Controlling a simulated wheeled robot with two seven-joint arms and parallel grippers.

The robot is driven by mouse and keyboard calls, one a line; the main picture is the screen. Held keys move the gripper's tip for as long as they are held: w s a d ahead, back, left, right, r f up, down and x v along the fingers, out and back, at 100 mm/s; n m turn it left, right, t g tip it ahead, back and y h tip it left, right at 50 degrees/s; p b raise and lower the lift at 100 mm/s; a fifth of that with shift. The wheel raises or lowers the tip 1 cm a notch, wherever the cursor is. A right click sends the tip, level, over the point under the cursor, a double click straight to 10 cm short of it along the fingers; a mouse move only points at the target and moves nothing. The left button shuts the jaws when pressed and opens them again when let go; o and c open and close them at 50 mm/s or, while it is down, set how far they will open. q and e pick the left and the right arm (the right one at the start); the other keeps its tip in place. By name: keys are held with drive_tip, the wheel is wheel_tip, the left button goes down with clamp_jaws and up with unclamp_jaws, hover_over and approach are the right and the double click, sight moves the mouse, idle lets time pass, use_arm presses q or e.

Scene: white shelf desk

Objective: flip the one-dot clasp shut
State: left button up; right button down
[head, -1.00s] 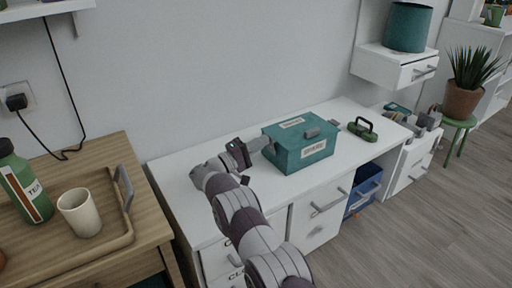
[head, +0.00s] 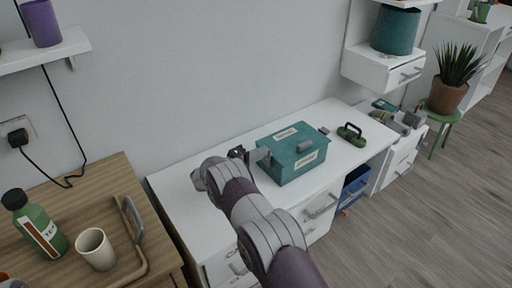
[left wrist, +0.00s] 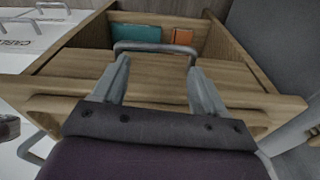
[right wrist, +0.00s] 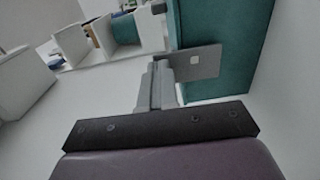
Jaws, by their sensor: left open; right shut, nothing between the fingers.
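The teal box (head: 292,168) stands on the white desk. A grey clasp plate (head: 261,155) sticks out from its left side in the head view. In the right wrist view this clasp (right wrist: 202,63) carries one pale square dot and stands out from the teal wall (right wrist: 218,22). My right gripper (right wrist: 160,72) is shut and empty, its tips beside the clasp's free end; I cannot tell whether they touch. In the head view my right gripper (head: 240,154) is left of the box. My left gripper (left wrist: 158,75) is open and empty, seen only in its wrist view.
A green-based handle tool (head: 350,134) lies right of the box. Another grey clasp (head: 324,130) shows at the box's right. In the left wrist view a wooden tray or drawer with a metal handle (left wrist: 150,47) lies ahead. The desk's front left (head: 180,205) is clear.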

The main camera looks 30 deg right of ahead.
drive_tip(key=a+p, duration=0.3)
drive_tip(key=a, duration=0.9)
drive_tip(key=shift+s+a+r, duration=0.2)
drive_tip(key=shift+s+a, duration=0.15)
drive_tip(key=shift+s, duration=0.05)
